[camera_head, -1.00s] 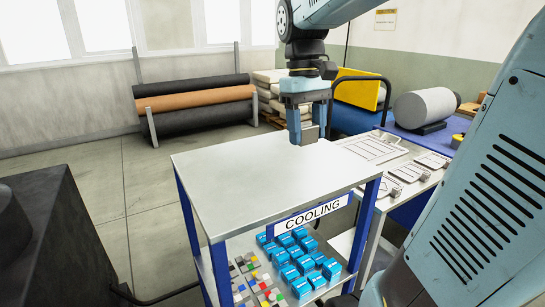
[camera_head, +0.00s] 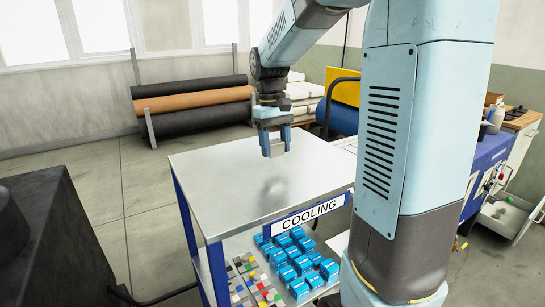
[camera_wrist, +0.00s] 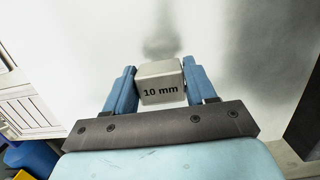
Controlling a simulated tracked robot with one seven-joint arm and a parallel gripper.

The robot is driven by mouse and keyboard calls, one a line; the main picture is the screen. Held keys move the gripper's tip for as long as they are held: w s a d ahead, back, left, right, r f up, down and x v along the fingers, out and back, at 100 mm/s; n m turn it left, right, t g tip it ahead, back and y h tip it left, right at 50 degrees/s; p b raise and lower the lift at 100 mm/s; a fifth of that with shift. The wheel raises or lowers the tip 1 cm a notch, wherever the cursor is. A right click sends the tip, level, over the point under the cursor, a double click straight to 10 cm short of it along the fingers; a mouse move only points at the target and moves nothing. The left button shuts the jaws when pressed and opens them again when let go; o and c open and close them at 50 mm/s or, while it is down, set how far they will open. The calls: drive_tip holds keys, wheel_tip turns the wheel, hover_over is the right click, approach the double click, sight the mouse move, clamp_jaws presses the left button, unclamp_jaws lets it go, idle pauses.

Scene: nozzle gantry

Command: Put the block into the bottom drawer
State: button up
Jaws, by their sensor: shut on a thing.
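My gripper (camera_head: 275,146) is above the grey top of the cooling cart (camera_head: 225,185), with its fingers pointing down. In the wrist view my gripper (camera_wrist: 160,85) is shut on a light grey block (camera_wrist: 160,84) marked "10 mm". The block (camera_head: 278,148) is small and partly hidden between the blue fingers in the head view. It appears held clear of the cart top, with a soft shadow below. An open light grey drawer (camera_head: 505,222) sticks out low at the far right, under a blue bench (camera_head: 490,155), with a small green thing in it.
Blue boxes (camera_head: 300,262) and small coloured pieces (camera_head: 250,282) lie on the cart's lower shelf. A dark machine (camera_head: 60,235) stands at the left. Fabric rolls (camera_head: 195,108) are at the back. My arm's upright link hides much of the area between cart and bench.

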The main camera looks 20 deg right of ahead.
sight(274, 155)
drive_tip(key=shift+w+f, duration=0.4)
drive_tip(key=shift+f, duration=1.55)
drive_tip(key=shift+f, duration=0.1)
drive_tip(key=o, duration=1.5)
